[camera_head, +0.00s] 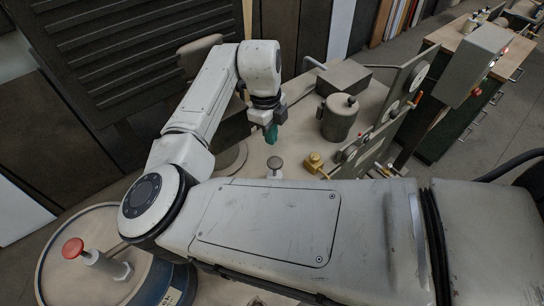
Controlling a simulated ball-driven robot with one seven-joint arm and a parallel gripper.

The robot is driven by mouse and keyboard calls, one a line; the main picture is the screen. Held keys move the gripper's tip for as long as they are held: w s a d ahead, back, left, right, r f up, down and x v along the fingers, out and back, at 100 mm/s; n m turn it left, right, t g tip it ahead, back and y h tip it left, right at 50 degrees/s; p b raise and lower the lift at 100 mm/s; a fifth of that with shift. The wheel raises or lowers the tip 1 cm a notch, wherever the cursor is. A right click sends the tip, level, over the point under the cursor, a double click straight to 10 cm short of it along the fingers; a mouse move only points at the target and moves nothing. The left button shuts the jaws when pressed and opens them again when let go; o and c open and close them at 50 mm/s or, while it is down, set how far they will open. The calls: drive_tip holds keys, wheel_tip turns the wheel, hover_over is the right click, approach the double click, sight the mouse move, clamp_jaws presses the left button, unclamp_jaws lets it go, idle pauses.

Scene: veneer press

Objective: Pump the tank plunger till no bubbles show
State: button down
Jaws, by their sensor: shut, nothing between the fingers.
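My gripper (271,135) hangs from my arm in the upper middle of the head view, its teal fingers shut and empty. A small upright post with a round grey knob (275,163) stands just below the gripper in the picture, and the two appear apart. A red knob (73,248) tops a pale tilted-looking stem on the lid of a blue drum (170,289) at the lower left, far from my gripper. I cannot tell which knob is the tank plunger. No bubbles are visible. My arm hides part of the foreground.
A grey lidded pot (338,118) and a dark box (343,77) stand right of my gripper. A brass fitting (315,162) sits beside an upright panel with gauges (417,76). A grey control box (474,65) stands further right. Dark slatted panels fill the upper left.

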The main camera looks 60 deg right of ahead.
sight(274, 160)
drive_tip(key=shift+w+a, duration=0.1)
idle(0.3)
drive_tip(key=shift+s+f+b, duration=0.2)
drive_tip(key=shift+f+b, duration=1.1)
drive_tip(key=shift+f, duration=0.45)
drive_tip(key=shift+s+f+b, duration=0.2)
drive_tip(key=shift+f+b, duration=1.05)
drive_tip(key=shift+f, duration=0.5)
